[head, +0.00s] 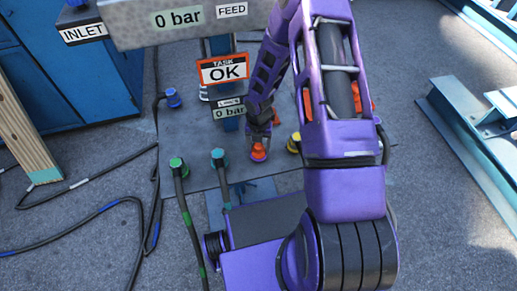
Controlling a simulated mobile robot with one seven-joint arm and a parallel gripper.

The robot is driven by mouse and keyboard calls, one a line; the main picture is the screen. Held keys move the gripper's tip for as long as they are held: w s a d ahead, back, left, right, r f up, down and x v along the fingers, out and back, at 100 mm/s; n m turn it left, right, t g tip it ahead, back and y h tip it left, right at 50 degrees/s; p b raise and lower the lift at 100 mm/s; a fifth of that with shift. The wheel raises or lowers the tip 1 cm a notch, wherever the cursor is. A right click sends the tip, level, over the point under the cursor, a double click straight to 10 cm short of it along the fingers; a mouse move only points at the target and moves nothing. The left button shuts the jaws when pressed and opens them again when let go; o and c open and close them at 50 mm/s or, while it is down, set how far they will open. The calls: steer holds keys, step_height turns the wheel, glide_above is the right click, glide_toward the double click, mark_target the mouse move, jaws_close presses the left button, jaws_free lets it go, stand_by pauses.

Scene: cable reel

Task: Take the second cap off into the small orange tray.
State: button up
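My gripper (258,140) points down at the middle of the grey floor plate, with its fingers at an orange cap-like piece (258,153). The fingers are small and dark here, so I cannot tell whether they grip it or only stand around it. A yellow cap-like piece (293,144) is just right of it, partly behind my arm. Orange parts (366,101) show at both sides of my forearm; they may be the small orange tray, mostly hidden.
Hoses with a green end (177,163) and a teal end (219,156) rise at front left. A blue-capped fitting (173,97) stands behind them. A blue cabinet (60,75) is left, steel beams (470,125) right.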

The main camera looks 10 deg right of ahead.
jaws_close()
steer(key=shift+r, duration=0.1)
